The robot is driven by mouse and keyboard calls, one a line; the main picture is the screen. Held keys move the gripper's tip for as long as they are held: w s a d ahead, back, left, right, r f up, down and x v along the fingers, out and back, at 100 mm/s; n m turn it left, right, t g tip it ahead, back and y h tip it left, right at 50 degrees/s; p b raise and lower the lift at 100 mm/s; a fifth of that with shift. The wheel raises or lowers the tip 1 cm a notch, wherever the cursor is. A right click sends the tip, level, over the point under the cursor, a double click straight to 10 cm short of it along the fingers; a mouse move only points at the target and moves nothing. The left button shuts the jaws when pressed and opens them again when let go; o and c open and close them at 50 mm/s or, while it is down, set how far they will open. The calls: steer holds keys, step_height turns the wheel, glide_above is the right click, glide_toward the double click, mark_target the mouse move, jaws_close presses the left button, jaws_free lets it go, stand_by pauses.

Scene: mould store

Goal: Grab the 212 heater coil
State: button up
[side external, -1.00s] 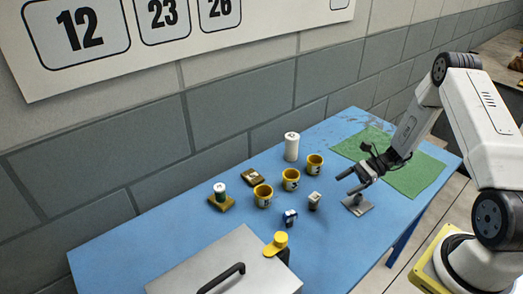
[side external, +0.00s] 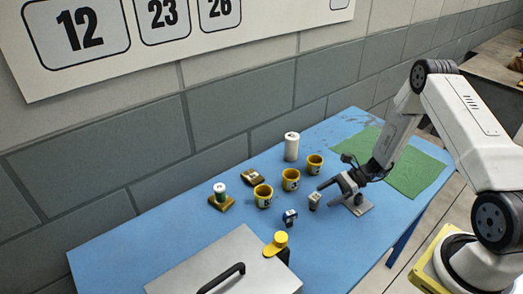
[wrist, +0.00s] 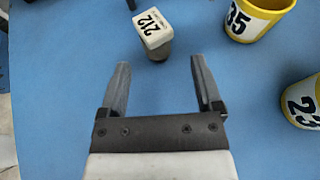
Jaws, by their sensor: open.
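The 212 heater coil (wrist: 153,32) is a small grey piece with a white top marked "212". It stands on the blue table, and in the side view it shows as a small dark piece with a pale top (side external: 315,201). My gripper (wrist: 160,62) is open and empty, low over the table. In the wrist view the coil lies just beyond the fingertips, roughly in line with the gap between them.
Yellow cups marked 35 (wrist: 258,15) and 23 (wrist: 303,103) stand right of the coil in the wrist view. A grey plate (side external: 366,207) lies under my gripper. A white cylinder (side external: 291,147) and green mat (side external: 412,172) are farther back.

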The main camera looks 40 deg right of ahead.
mark_target(314, 202)
steer(key=shift+r+x, duration=0.1)
steer(key=shift+x, duration=1.2)
steer(key=shift+r+x, duration=0.15)
steer(key=shift+x, duration=1.15)
steer(key=shift+s+a, duration=0.15)
steer(key=shift+a, duration=0.05)
jaws_close()
